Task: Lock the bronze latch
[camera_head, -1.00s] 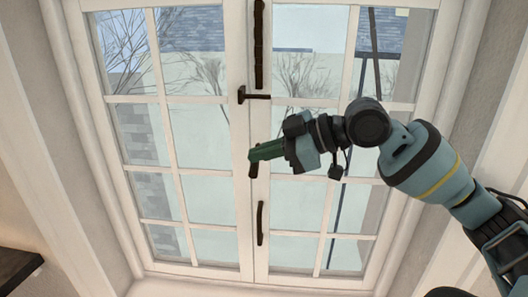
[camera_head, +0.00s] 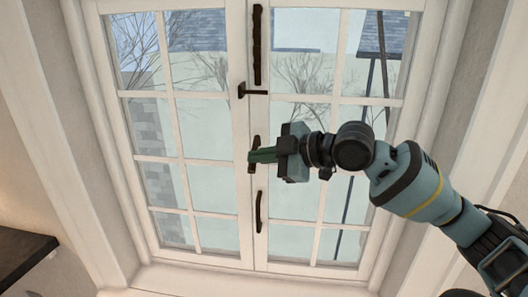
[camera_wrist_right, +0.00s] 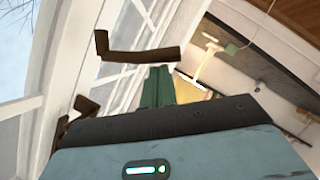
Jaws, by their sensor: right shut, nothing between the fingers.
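Dark bronze latch hardware sits on the middle stiles of a white double window. One lever (camera_head: 256,92) lies horizontal at the upper part. Below it, a short upright dark latch piece (camera_head: 252,169) is partly hidden behind my right gripper's fingers. My right gripper (camera_head: 250,156) is shut and empty, its green fingers pointing left across this piece; contact cannot be told. In the right wrist view, the shut fingertips (camera_wrist_right: 158,70) are just below a dark bent lever (camera_wrist_right: 140,53). A second dark fitting (camera_wrist_right: 82,108) is to their left. My left gripper is not in view.
A long dark vertical bar (camera_head: 258,45) is at the top of the window middle, and a curved dark pull handle (camera_head: 259,212) is below my gripper. A dark shelf or counter edge (camera_head: 22,258) is at the lower left. White frame and walls surround the window.

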